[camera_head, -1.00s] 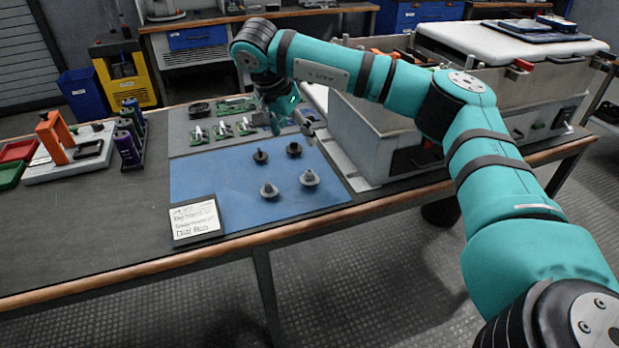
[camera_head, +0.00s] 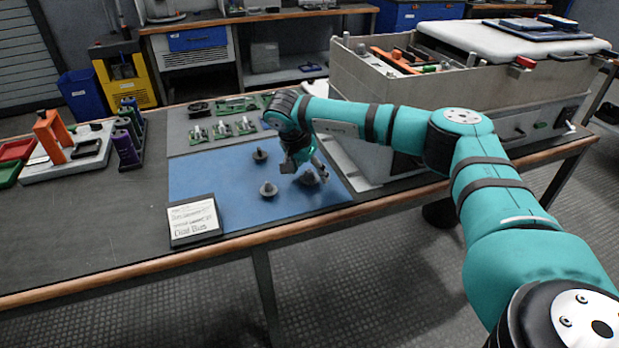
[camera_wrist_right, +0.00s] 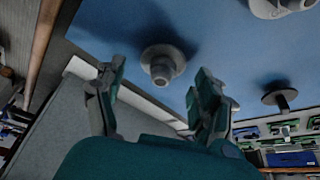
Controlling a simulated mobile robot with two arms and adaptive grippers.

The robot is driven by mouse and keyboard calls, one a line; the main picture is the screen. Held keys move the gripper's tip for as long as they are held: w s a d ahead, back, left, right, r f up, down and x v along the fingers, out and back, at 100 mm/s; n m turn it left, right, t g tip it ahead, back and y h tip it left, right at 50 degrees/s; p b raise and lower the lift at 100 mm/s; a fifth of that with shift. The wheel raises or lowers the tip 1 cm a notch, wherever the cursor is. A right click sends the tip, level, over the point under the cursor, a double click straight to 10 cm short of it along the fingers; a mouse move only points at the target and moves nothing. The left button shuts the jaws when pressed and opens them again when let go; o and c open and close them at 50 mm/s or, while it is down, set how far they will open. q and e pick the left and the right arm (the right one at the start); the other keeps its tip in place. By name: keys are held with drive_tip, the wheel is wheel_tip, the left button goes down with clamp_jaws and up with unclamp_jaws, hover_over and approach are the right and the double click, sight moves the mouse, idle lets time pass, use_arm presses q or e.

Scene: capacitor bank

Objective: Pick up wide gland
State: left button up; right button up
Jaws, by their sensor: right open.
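Several dark round glands are on the blue mat (camera_head: 215,175). One with a wide round flange (camera_head: 309,179) is at the mat's right front, partly covered by my right gripper (camera_head: 305,168). In the wrist view this gland (camera_wrist_right: 162,64) lies ahead of the open, empty fingers (camera_wrist_right: 158,98), roughly between them and apart from them. Another wide-flanged gland (camera_head: 268,190) stands to its left. A smaller-looking gland (camera_head: 260,156) stands further back. The back right gland is hidden in the head view by my right arm. My left gripper is out of view.
A label stand (camera_head: 194,220) is at the mat's front left corner. A large grey bin-like cabinet (camera_head: 365,120) rises close on the right. Small green-based parts (camera_head: 221,130) lie behind the mat. A purple-topped rack (camera_head: 126,140) is further left. The left front table is clear.

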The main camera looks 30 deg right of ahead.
drive_tip(key=shift+w+d+f, duration=0.1)
drive_tip(key=shift+d+f, duration=0.1)
drive_tip(key=shift+f, duration=0.3)
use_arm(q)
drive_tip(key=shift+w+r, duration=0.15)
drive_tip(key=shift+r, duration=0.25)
